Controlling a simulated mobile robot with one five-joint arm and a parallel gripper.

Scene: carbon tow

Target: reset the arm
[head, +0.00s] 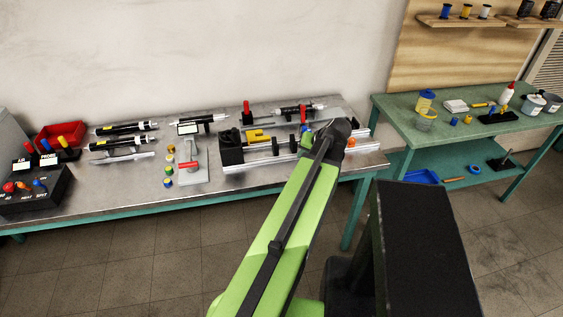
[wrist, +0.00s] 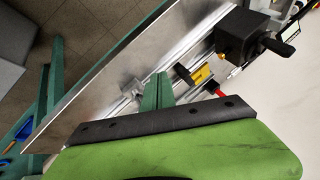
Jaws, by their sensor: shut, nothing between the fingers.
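My green arm (head: 290,220) reaches up and forward over the right part of the steel-topped bench (head: 125,182). Its dark wrist end is above the rail fixture (head: 235,168). The fingers are hidden in the head view. In the wrist view my gripper (wrist: 158,80) shows as two green fingers side by side, shut and empty. They point toward the silver rails (wrist: 195,55) of the fixture. The fixture's black block (wrist: 242,32) and yellow piece (wrist: 201,75) lie beyond and to the right of the fingertips. I cannot tell the gap between fingers and rails.
The bench's left side holds a black control box (head: 38,190), a red bin (head: 62,134) and several black-and-silver tools. A green table (head: 455,121) with small containers stands to the right. A wooden shelf board (head: 470,20) is above it. Tiled floor (head: 110,270) is open in front.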

